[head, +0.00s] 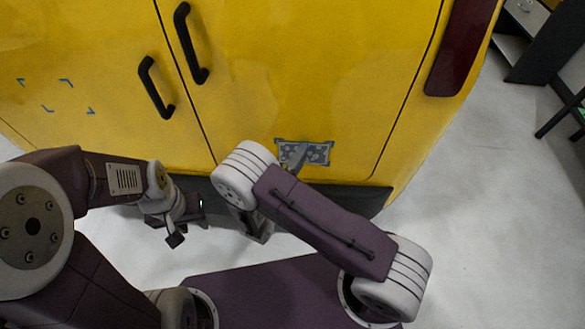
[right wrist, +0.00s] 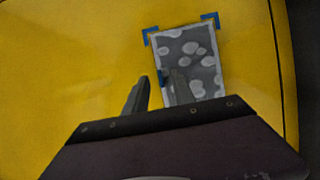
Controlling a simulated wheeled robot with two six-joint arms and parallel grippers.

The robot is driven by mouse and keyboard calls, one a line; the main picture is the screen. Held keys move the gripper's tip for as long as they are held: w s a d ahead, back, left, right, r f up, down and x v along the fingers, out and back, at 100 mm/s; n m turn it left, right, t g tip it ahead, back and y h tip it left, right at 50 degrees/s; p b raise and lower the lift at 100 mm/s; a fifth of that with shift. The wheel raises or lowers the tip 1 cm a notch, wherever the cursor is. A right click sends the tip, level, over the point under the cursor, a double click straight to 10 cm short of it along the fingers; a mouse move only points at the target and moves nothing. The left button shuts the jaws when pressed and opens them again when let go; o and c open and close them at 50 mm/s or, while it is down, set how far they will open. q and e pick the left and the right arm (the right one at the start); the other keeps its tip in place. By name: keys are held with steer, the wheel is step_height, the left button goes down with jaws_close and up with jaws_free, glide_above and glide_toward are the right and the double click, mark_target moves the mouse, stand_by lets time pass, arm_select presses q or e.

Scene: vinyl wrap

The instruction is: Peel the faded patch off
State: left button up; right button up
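The faded patch (head: 318,153) is a grey rectangle with pale spots on the lower part of the yellow van's right door. It lies flat as far as I can see, with blue corner marks at its edges. In the right wrist view the patch (right wrist: 200,62) is near the top, slightly tilted. My right gripper (right wrist: 162,80) is open and empty. One finger overlaps the patch's left part in the picture, the other is over yellow paint left of it. I cannot tell whether they touch the surface. My left gripper (head: 188,228) appears open and empty, low in front of the van.
The yellow van (head: 260,60) fills the back, with black door handles (head: 155,88) (head: 190,43). An empty set of blue corner marks (head: 66,81) is on its left side. A dark bumper (head: 372,200) runs below the patch. The grey floor at right is clear, with dark furniture (head: 550,50) beyond.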

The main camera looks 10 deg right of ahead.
steer(key=shift+w+d, duration=0.4)
steer(key=shift+w, duration=0.1)
jaws_close()
steer(key=shift+s+a, duration=0.2)
steer(key=shift+s, duration=0.45)
stand_by(1.7)
steer(key=s+a, duration=0.1)
steer(key=s, duration=0.5)
steer(key=shift+s+a, duration=0.35)
steer(key=shift+a, duration=0.05)
stand_by(0.3)
